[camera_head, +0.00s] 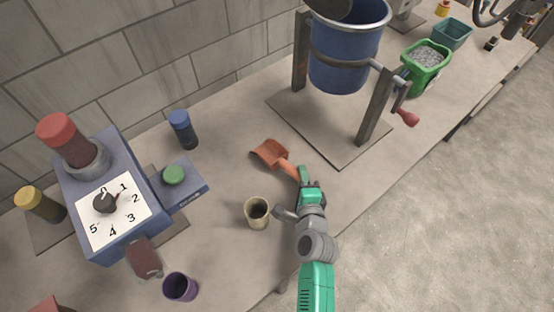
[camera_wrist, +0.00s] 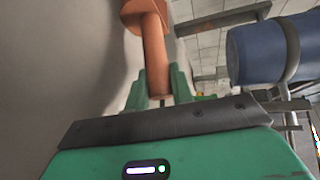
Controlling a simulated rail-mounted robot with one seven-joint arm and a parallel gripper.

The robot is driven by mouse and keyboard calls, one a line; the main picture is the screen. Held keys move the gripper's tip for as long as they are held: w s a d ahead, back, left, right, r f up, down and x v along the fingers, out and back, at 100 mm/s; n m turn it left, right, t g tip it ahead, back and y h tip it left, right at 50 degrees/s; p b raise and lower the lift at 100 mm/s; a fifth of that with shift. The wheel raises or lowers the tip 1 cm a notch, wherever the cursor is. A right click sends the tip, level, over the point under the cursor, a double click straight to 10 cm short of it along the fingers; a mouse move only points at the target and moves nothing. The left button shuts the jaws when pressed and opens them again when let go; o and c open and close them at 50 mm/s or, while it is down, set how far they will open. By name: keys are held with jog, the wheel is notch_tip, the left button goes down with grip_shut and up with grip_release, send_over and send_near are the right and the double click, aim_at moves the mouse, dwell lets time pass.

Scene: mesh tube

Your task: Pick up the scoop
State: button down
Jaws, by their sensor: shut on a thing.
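The scoop (camera_head: 270,153) is orange-brown, with a wide pan and a straight handle. It is on or just above the table between the blue machine and the drum stand; I cannot tell whether it touches the table. My gripper (camera_head: 302,178) is shut on the end of the handle, and the pan points away from it, up and left. In the wrist view the scoop handle (camera_wrist: 154,55) runs down between the green fingers of my gripper (camera_wrist: 160,88). The pan is partly cut off at the top of that view.
A beige cup (camera_head: 257,212) stands just left of my gripper. The blue drum (camera_head: 345,60) on its stand is behind, with a red crank handle (camera_head: 407,118) at right. A blue dial machine (camera_head: 110,205) and a purple cup (camera_head: 180,287) are at left. A green bin (camera_head: 428,72) holds grey pieces.

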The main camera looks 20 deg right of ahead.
jog(key=shift+r, duration=0.1)
notch_tip(320, 180, up, 10)
jog(key=p, duration=0.5)
